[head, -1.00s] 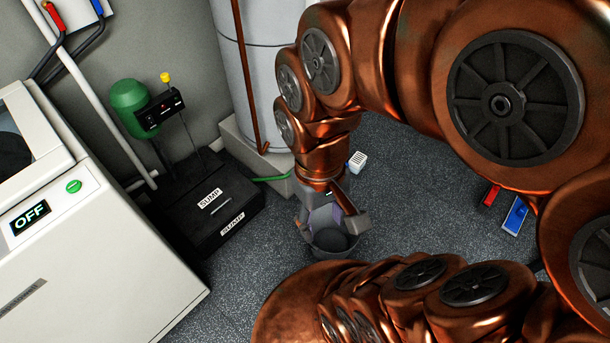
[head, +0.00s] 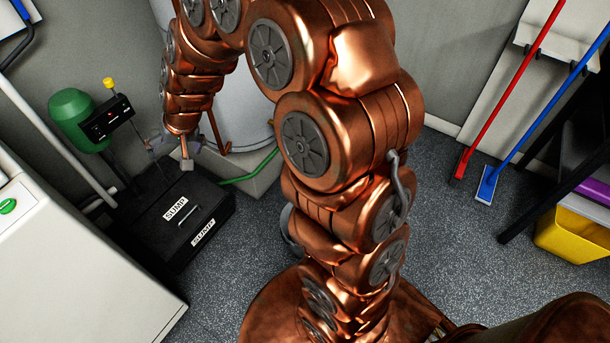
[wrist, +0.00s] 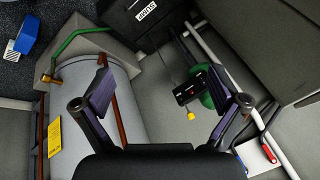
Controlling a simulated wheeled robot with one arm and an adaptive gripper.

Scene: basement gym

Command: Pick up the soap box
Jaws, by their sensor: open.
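I cannot identify a soap box for certain in any view.
The black sump box (head: 205,205) and green pump (head: 78,112) stand by the wall. A grey-white tank (wrist: 85,105) stands near the gripper. A white appliance (head: 70,270) is at left. Two brooms, red (head: 505,95) and blue (head: 545,110), lean at right.

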